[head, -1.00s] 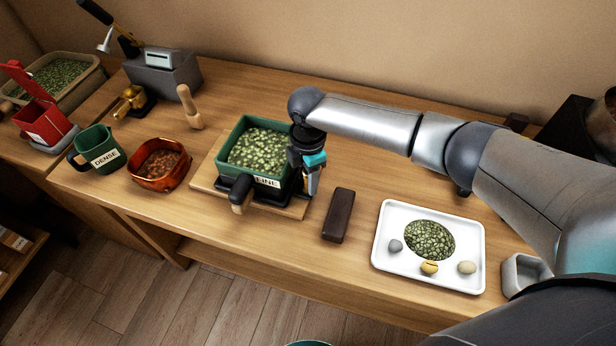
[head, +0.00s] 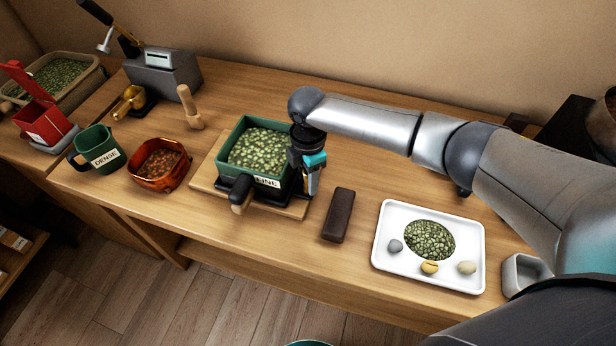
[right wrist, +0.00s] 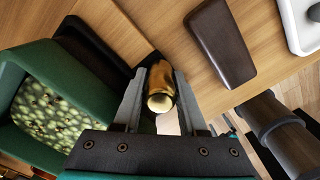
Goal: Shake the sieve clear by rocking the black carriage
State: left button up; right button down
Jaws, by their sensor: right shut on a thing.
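A green square sieve box (head: 232,168) full of pale green beans sits in the black carriage (head: 268,190), on a wooden board (head: 205,178). A partly hidden label is on its front. A black handle with a wooden end (head: 240,192) sticks out at the front. My right gripper (head: 312,188) points down at the carriage's right side. In the right wrist view, its fingers are shut on a brass knob (right wrist: 161,88) beside the black carriage (right wrist: 88,45), with the green box (right wrist: 62,97) to the left. My left gripper is out of view.
A dark brown block (head: 339,215) lies just right of the board. A white tray (head: 385,225) with beans and several stones is farther right. A copper bowl (head: 160,180), a green mug (head: 95,152) and a wooden pestle (head: 190,108) stand to the left.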

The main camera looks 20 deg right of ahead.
aim_at(288, 174)
jog(key=w+a+b, duration=0.2)
jog(key=a, duration=0.1)
jog(key=shift+w+a, duration=0.4)
jog(key=shift+a, duration=0.1)
jog(key=shift+r, duration=0.1)
jog(key=c, duration=0.5)
grip_release()
jog(key=shift+a, duration=0.15)
jog(key=shift+o, duration=0.2)
notch_tip(288, 174, up, 15)
jog(key=p, duration=0.2)
